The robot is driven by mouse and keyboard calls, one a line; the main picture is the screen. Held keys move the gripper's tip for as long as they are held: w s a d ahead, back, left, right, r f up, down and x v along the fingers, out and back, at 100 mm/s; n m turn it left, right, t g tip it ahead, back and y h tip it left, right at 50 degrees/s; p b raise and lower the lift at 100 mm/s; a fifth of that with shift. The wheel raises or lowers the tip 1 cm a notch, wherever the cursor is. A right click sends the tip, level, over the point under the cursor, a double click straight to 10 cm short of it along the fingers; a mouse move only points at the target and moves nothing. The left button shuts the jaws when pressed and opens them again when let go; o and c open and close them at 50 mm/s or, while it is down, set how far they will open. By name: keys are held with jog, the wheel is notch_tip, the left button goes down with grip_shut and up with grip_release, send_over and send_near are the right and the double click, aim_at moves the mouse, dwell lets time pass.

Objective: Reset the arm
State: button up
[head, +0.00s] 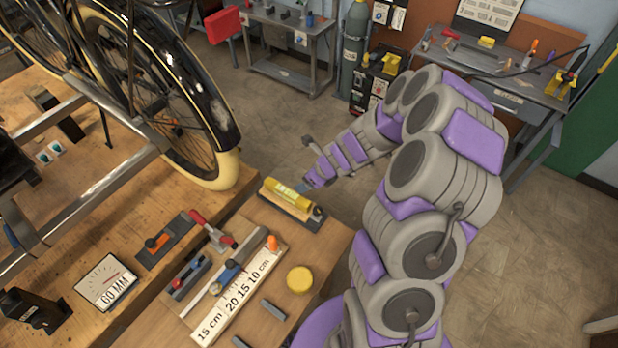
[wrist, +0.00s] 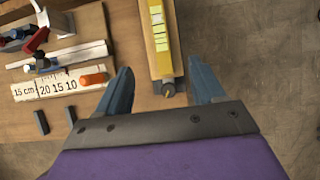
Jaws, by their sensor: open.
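My arm reaches out over the right side of the wooden bench. My gripper (head: 306,182) is at the far edge of the bench, close to a yellow tool with a dark base (head: 290,198). In the wrist view my gripper (wrist: 160,78) is open, its two blue-grey fingers spread. The near end of the yellow tool (wrist: 157,35) shows between the fingers, with space on both sides. I cannot tell the height of the fingers above it.
A ruler board (head: 237,300), a round yellow tin (head: 299,279) and several hand tools lie on the bench (head: 325,245). A bicycle wheel (head: 222,175) stands at the left. A gas cylinder (head: 353,50) and a work table (head: 500,85) stand behind. The floor at right is clear.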

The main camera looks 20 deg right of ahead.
dwell(0.3)
jog(key=s+a+r+n+g+y, duration=0.2)
jog(key=s+a+r+n+g, duration=0.1)
jog(key=s+a+r+n, duration=1.1)
jog(key=s+d+r+n+g+h, duration=0.1)
jog(key=s+d+r+n+h, duration=0.1)
jog(key=s+n, duration=0.5)
jog(key=s+d+r+n+g+h+b, duration=0.1)
jog(key=s+d+r+n, duration=0.4)
jog(key=s, duration=0.9)
jog(key=d+n+g+h, duration=0.1)
jog(key=d+n+h, duration=0.1)
jog(key=shift+s+r+n+g+h+b, duration=0.15)
jog(key=shift+r+n+g+h+b, duration=0.15)
jog(key=shift+n, duration=0.1)
